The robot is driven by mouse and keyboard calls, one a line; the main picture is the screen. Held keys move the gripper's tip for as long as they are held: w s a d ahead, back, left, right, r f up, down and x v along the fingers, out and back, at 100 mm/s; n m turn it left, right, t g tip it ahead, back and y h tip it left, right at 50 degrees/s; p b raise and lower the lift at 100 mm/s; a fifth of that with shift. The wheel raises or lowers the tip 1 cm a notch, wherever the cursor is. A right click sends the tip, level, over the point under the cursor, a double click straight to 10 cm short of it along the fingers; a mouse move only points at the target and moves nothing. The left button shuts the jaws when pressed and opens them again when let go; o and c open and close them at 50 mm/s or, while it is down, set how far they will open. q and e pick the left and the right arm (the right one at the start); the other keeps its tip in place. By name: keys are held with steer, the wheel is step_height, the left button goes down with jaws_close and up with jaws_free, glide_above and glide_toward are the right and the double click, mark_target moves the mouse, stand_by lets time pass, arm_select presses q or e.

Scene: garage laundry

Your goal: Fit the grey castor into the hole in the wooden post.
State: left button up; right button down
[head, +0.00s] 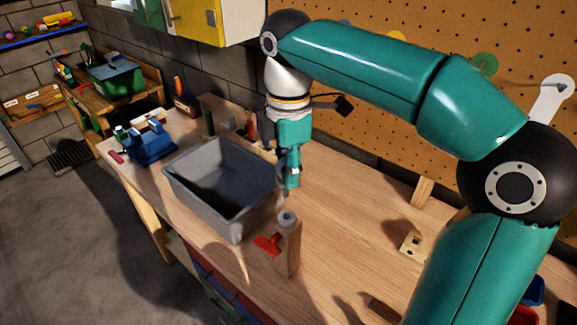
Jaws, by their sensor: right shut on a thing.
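The wooden post (290,252) stands upright near the front edge of the workbench, with a red clamp (268,243) at its left side. A grey round piece (287,217) with a darker middle shows at the post's top; I cannot tell whether it is a collar around the hole. My right gripper (290,185) points down, above and behind the post top in the picture. It is shut on a small grey thing, apparently the castor, mostly hidden by the fingers. A gap shows between the fingertips and the post. My left gripper is out of view.
A grey tub (205,205) stands close left of the post and gripper. A blue vice (150,145) is at the bench's left end. A small wooden block with holes (411,244) lies to the right. The bench between post and block is clear.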

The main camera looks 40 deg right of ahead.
mark_target(288, 195)
steer(key=shift+f+b, duration=1.9)
steer(key=shift+f, duration=0.75)
steer(key=shift+f+b, duration=0.9)
steer(key=shift+f, duration=0.5)
steer(key=shift+f, duration=0.25)
steer(key=shift+f+b, duration=0.5)
steer(key=shift+b, duration=0.05)
steer(key=shift+f, duration=0.15)
steer(key=c, duration=0.8)
jaws_free()
